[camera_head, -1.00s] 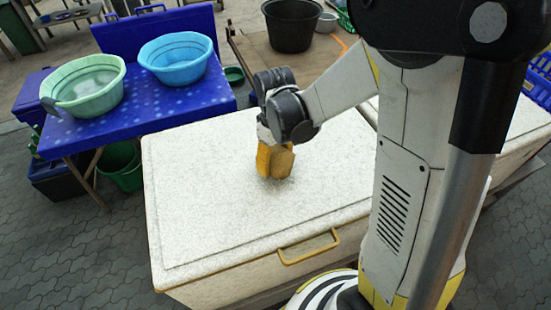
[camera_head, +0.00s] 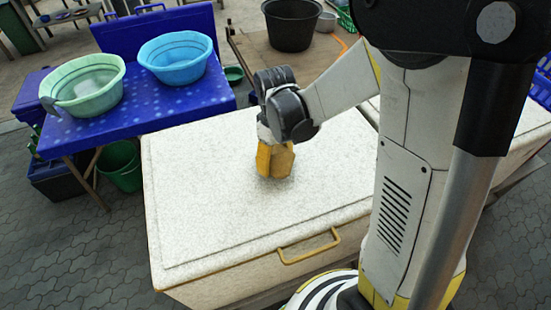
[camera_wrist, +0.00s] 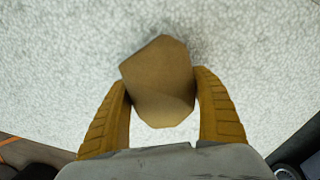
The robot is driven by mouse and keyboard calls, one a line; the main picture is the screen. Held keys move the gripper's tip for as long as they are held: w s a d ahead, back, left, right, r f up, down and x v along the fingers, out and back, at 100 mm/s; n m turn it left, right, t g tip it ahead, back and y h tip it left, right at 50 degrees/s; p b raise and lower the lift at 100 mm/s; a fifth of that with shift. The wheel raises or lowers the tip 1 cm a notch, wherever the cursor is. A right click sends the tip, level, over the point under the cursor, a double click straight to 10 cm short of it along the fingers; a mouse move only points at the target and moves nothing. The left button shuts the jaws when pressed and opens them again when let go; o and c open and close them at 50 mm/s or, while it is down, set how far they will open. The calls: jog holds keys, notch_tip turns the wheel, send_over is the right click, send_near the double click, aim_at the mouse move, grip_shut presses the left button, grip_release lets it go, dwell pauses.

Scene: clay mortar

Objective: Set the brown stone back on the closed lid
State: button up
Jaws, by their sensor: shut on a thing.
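The brown stone (camera_wrist: 158,82) is a faceted block between the two yellow fingers of my gripper (camera_wrist: 160,95) in the wrist view. My gripper is shut on it, one finger against each side. In the head view my gripper (camera_head: 274,165) points down at the middle of the white speckled lid (camera_head: 200,190), and the stone (camera_head: 283,160) shows at its fingers. The stone is at or just above the lid; I cannot tell whether it touches. The lid lies flat and closed on the box, with a yellow handle (camera_head: 308,247) at its front.
A blue table (camera_head: 135,120) at the left holds a green basin (camera_head: 84,85) and a blue basin (camera_head: 175,60). A black tub (camera_head: 290,25) stands behind the box. The lid around my gripper is bare.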

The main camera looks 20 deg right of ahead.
jog(key=shift+f+b, duration=0.4)
jog(key=shift+f, duration=0.05)
jog(key=o, duration=1.5)
jog(key=shift+o, duration=0.3)
notch_tip(320, 180, up, 10)
jog(key=p, duration=0.7)
jog(key=shift+r, duration=0.1)
jog(key=shift+s, duration=0.15)
